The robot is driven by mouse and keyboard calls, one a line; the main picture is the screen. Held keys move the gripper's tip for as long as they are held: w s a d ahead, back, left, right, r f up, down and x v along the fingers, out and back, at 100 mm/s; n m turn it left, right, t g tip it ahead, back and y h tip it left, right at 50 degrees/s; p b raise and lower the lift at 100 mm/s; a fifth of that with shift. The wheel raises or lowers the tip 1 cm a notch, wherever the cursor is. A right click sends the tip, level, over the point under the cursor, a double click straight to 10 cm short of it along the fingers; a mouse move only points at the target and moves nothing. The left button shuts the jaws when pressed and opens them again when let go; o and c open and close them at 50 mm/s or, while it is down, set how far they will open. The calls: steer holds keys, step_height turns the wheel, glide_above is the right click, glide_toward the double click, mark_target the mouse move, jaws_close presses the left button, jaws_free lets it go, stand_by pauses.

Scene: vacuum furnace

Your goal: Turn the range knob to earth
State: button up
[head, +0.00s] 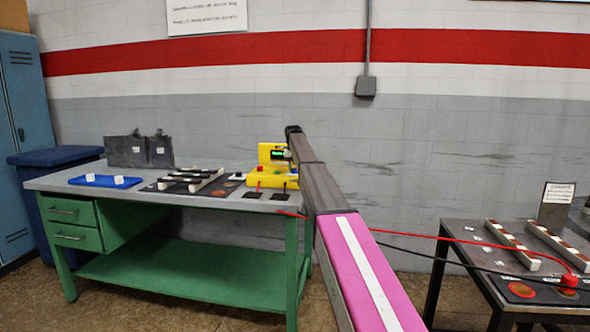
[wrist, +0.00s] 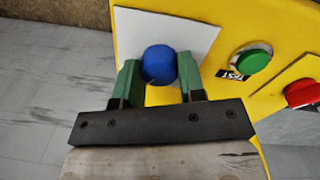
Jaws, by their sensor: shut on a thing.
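The range knob, a round blue knob (wrist: 159,65), sits on a white plate (wrist: 190,38) on the yellow tester (wrist: 285,20) in the wrist view. My gripper (wrist: 160,85) has its two green fingers on either side of the blue knob and is shut on it. The knob's markings and pointer are hidden or too small to read. In the head view, the yellow tester (head: 270,178) with a lit green display stands at the right end of the green bench, and my arm covers part of it. The gripper is hidden there.
A green button (wrist: 250,59) labelled TEST and a red button (wrist: 300,94) are right of the knob. The green bench (head: 200,196) holds a blue mat (head: 103,181) and dark rails (head: 190,180). A red lead (head: 440,238) and a black lead run to a dark table at right.

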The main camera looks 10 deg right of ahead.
stand_by(0.4)
steer(key=o, duration=0.9)
steer(key=r, duration=1)
steer(key=shift+a+r, duration=0.3)
steer(key=shift+r, duration=0.1)
